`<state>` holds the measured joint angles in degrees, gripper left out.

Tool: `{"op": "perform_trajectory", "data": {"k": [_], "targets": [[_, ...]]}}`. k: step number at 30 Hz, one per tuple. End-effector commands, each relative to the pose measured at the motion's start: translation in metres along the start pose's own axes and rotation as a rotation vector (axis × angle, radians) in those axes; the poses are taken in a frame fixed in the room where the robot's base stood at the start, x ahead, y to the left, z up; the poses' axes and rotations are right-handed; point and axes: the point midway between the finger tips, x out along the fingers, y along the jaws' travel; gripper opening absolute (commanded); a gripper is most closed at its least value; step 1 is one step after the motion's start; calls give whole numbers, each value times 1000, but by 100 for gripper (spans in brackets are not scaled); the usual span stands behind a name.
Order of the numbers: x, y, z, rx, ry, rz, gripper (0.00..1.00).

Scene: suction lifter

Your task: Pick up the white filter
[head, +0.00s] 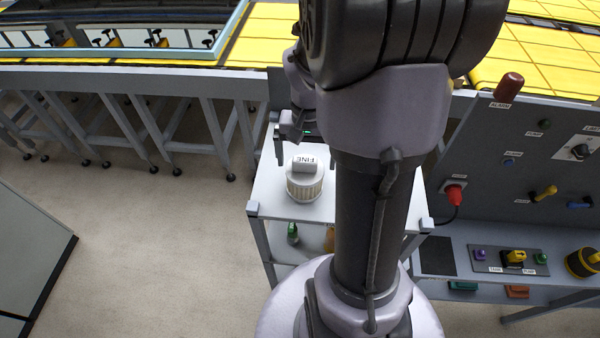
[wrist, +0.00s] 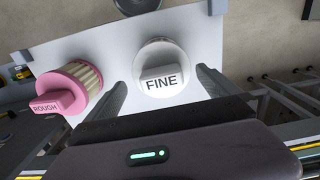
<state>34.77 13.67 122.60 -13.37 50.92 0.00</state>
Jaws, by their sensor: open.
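The white filter (head: 304,185), with a ribbed cream body and a raised handle marked FINE, stands upright on a white-topped cart. In the wrist view the white filter (wrist: 161,54) lies ahead of my gripper (wrist: 163,84). One dark finger is on each side of its lower edge in the picture. The fingers are open and hold nothing. I cannot tell how far above or short of the handle they are.
A pink filter (wrist: 68,90) marked ROUGH stands just left of the left finger; my arm hides it in the head view. The cart top (head: 268,190) has a bare strip left of the white filter. A control panel (head: 520,165) with knobs stands to the right.

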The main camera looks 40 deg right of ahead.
Motion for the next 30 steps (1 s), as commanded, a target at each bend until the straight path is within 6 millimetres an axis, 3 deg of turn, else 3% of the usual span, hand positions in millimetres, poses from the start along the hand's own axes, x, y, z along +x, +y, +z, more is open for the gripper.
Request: {"op": "perform_trajectory", "data": {"k": [7,15,16,23,30], "targets": [[46,-4,2,-2,-3,1,100],[53,-4,2,0,0,0,100],[53,-4,2,0,0,0,98],[53,-4,2,-1,0,0,53],[49,-4,1,-1,2,0,51]]}}
